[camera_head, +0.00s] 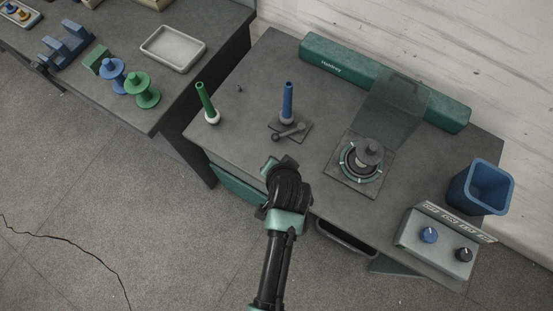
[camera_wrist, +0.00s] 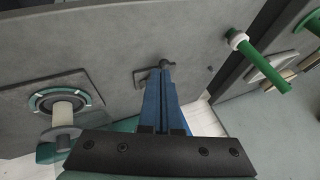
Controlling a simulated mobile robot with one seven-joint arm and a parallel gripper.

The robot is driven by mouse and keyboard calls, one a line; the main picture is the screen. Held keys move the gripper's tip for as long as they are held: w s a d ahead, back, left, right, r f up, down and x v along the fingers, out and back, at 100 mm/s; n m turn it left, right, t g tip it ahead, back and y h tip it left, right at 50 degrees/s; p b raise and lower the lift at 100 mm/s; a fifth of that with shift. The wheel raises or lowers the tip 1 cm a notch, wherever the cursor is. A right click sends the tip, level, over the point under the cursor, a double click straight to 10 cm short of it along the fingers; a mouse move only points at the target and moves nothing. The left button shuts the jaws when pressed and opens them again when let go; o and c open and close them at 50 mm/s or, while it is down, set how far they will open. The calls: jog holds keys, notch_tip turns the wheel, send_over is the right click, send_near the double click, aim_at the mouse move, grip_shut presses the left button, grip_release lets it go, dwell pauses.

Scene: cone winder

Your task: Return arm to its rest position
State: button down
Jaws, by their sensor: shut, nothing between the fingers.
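My arm reaches up from the bottom of the head view, and its end, my gripper (camera_head: 272,166), is over the front edge of the winder table (camera_head: 237,126). The fingers are hard to make out there. In the wrist view, long blue strips, which look like my gripper's fingers (camera_wrist: 166,82), lie close together beyond a dark bar; nothing shows between them. The blue cone (camera_head: 288,101) stands upright on a small plate with a lever, beyond my gripper and apart from it. I cannot tell it apart in the wrist view.
A green cone (camera_head: 207,103) stands left of the blue one. A round spindle unit (camera_head: 362,163), blue bin (camera_head: 482,187) and control box (camera_head: 437,243) are to the right. A side table (camera_head: 115,40) holds spools and a tray (camera_head: 173,48).

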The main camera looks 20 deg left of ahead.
jog(key=shift+s+d+r, duration=0.1)
jog(key=shift+s+r, duration=0.05)
dwell(0.5)
jog(key=w+d+r+n+t, duration=0.1)
jog(key=w+r+t, duration=0.2)
jog(key=w+r, duration=0.45)
jog(key=w+r+t, duration=0.2)
jog(key=w+r, duration=0.3)
jog(key=r, duration=0.6)
jog(key=w+d+r+n+t+b, duration=0.1)
jog(key=w+r+t, duration=0.15)
jog(key=r, duration=0.75)
jog(key=w+d+r+t, duration=0.1)
jog(key=d+r+t, duration=0.15)
jog(key=r, duration=0.65)
jog(key=s+d+r+t+h, duration=0.1)
jog(key=s+r+t, duration=0.2)
jog(key=r, duration=0.8)
jog(key=s+d+r+n+t+h, duration=0.1)
jog(key=s+r+t, duration=0.3)
jog(key=s+r, duration=0.3)
jog(key=s+d+r+t+h+b, duration=0.1)
jog(key=s+r+t, duration=0.3)
jog(key=r, duration=1.1)
jog(key=shift+s+d+n, duration=0.25)
jog(key=shift+s+n, duration=0.15)
jog(key=shift+s, duration=0.4)
